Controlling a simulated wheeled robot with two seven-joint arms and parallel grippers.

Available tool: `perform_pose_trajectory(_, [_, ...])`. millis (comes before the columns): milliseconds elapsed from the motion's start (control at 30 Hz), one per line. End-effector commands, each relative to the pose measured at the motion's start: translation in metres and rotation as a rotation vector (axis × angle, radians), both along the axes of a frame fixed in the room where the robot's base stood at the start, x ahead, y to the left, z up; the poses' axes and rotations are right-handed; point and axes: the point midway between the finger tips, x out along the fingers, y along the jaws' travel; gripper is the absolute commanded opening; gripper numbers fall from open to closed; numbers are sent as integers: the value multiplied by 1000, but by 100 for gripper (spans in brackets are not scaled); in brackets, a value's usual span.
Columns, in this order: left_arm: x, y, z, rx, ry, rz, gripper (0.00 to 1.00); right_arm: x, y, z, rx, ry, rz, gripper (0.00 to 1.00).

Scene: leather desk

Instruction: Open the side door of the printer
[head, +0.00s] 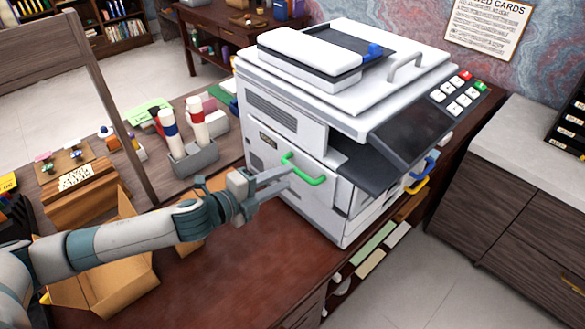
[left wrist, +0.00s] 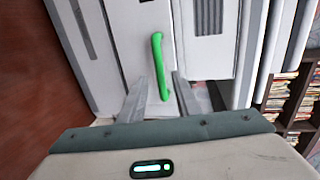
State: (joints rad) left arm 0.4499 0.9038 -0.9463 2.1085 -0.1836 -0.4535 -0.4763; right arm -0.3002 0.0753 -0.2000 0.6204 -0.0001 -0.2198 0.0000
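The white printer (head: 340,95) stands on the dark red leather desk. Its side door (head: 292,165) faces my left arm and looks shut, with a green handle (head: 303,170) on it. My left gripper (head: 283,180) is at the side door, right by the green handle. In the left wrist view the two fingers (left wrist: 155,98) are spread apart, with the lower end of the green handle (left wrist: 158,65) showing between them. I cannot tell whether either finger touches the handle. My right gripper is in neither view.
An open cardboard box (head: 100,285) lies under my left arm. The printer's front has blue and yellow handles. Bare desk (head: 240,270) lies in front of the side door.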

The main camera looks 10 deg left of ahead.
Motion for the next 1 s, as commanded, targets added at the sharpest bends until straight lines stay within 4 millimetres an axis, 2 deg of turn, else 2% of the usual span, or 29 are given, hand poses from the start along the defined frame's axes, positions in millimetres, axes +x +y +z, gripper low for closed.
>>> perform_pose_trajectory(133, [19, -12, -2, -1, 0, 1, 30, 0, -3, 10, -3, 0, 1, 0])
perform_pose_trajectory(300, [30, -20, -6, -1, 1, 0, 30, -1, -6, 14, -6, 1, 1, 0])
perform_pose_trajectory(700, [33, -22, -9, 1, 1, 0, 30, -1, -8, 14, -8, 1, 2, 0])
perform_pose_trajectory(833, [33, -22, -9, 1, 1, 0, 0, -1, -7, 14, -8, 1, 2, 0])
perform_pose_trajectory(1000, [33, -22, -9, 0, 1, 0, 0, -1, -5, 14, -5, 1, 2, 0])
